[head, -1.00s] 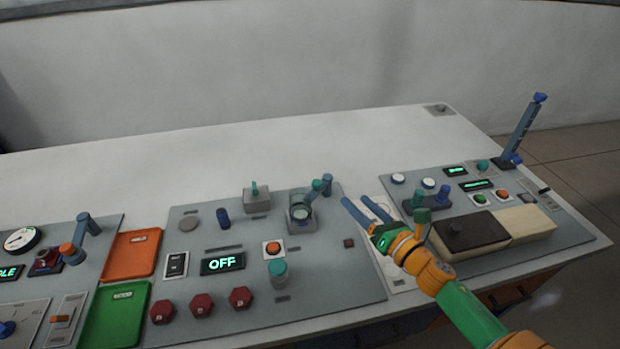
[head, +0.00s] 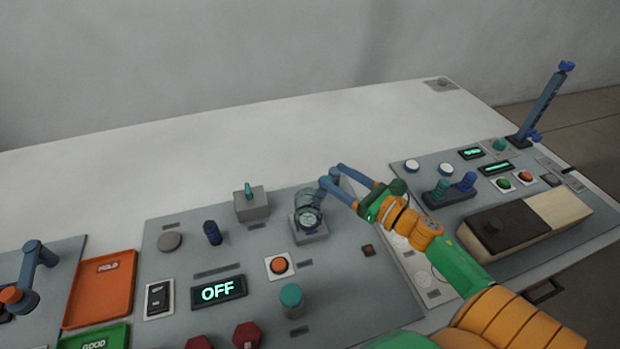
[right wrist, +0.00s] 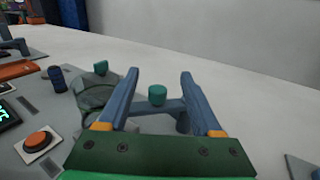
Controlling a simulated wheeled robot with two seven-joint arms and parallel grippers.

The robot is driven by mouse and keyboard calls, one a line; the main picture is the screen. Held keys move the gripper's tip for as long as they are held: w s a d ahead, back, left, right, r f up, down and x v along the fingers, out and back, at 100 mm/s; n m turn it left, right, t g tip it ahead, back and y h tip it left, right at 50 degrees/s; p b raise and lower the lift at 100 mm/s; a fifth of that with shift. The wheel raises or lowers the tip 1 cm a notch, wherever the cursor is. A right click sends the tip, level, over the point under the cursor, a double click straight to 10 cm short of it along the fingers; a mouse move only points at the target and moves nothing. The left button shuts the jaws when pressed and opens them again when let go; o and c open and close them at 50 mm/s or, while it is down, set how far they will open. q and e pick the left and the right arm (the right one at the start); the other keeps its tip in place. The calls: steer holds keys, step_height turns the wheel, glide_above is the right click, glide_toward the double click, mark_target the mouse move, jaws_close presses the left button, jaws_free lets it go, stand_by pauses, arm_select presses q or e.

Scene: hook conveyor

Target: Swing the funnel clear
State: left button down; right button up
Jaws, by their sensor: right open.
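The funnel (head: 307,203), a translucent grey cup, sits over a small grey block (head: 309,234) on the middle panel in the head view. In the right wrist view the funnel (right wrist: 93,92) is at the left, partly behind the left finger. A blue swing arm (right wrist: 165,107) runs from it to a post, with a teal knob (right wrist: 157,95) on top. My right gripper (head: 331,175) is open at the swing arm; in the wrist view the knob shows between its fingers. Contact cannot be told. My left gripper is out of view.
A grey box with a teal lever (head: 252,206) and a dark blue knob (head: 212,232) stand left of the funnel. An orange button (head: 279,265) and a teal-capped post (head: 291,300) are in front. The white table behind is clear.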

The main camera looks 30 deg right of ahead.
mark_target(321, 189)
step_height(321, 189, down, 4)
steer(key=b, duration=0.2)
steer(key=shift+s+b, duration=0.1)
steer(key=shift+b, duration=0.25)
steer(key=x, duration=0.4)
steer(key=p+x, duration=0.1)
steer(key=x, duration=0.1)
steer(key=shift+r, duration=0.25)
steer(key=shift+w+a+f, duration=0.1)
steer(key=shift+w+a, duration=0.1)
steer(key=shift+w, duration=0.4)
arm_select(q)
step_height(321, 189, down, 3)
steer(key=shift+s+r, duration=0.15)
arm_select(e)
jaws_close()
